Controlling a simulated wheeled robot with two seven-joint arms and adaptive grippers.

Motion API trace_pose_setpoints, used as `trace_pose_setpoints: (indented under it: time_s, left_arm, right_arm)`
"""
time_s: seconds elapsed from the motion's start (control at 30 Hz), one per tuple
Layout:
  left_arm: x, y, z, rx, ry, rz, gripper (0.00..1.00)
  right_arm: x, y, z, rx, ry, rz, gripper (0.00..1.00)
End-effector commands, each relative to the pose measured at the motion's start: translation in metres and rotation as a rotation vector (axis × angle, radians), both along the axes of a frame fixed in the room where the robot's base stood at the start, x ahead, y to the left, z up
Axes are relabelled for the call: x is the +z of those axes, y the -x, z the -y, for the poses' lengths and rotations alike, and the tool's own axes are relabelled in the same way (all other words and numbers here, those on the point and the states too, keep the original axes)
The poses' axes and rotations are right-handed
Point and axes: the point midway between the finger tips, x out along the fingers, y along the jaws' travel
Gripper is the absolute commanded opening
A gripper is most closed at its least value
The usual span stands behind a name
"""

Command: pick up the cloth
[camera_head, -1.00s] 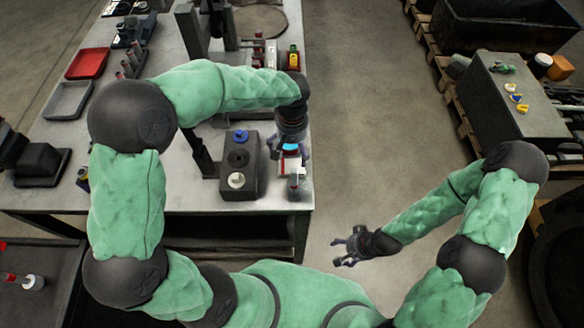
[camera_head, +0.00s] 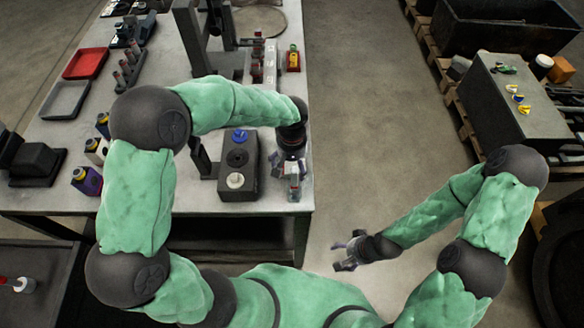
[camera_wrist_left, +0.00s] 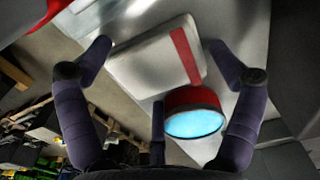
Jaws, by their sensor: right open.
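A folded white cloth with a red stripe (camera_wrist_left: 152,62) lies on the grey worktop in the left wrist view. My left gripper (camera_wrist_left: 160,48) has its fingers spread wide, one on either side of the cloth. I cannot tell whether they touch it. A red round container with a bright cyan top (camera_wrist_left: 196,112) is close beside the cloth, between the fingers. In the head view my left gripper (camera_head: 289,168) is over the table's right edge and hides most of the cloth. My right gripper (camera_head: 350,252) is open and empty, off the table in front of me.
A dark box with blue, black and white knobs (camera_head: 238,165) stands just left of my left gripper. A clear bottle (camera_head: 294,188) stands at the near right corner. Several small bottles (camera_head: 88,180), a red tray (camera_head: 86,63) and a grey tray (camera_head: 65,99) are further left.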

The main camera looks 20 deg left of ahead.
Motion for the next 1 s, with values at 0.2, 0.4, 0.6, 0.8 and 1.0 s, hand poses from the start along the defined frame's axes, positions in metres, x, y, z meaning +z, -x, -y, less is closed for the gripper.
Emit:
trace_pose_setpoints:
  time_s: [0.2,0.4,0.6,0.8,1.0]
  left_arm:
    - [-0.001,0.001,0.0,0.0,-0.001,-0.001,0.36]
    - [-0.002,0.001,0.0,-0.001,0.0,-0.004,0.35]
    - [-0.002,0.002,0.0,-0.001,0.0,-0.006,0.35]
    - [0.022,0.001,0.0,0.0,-0.001,-0.001,0.34]
    - [0.062,0.0,0.0,-0.001,0.0,0.002,0.34]
  right_arm:
    - [0.0,0.0,0.0,0.0,0.0,0.0,0.71]
    - [0.0,0.0,0.0,0.0,0.0,0.0,0.71]
    - [0.0,0.0,0.0,0.0,0.0,0.0,0.71]
    - [0.007,0.0,0.0,0.0,0.0,0.0,0.71]
    - [0.018,0.0,0.0,0.0,0.0,0.0,0.71]
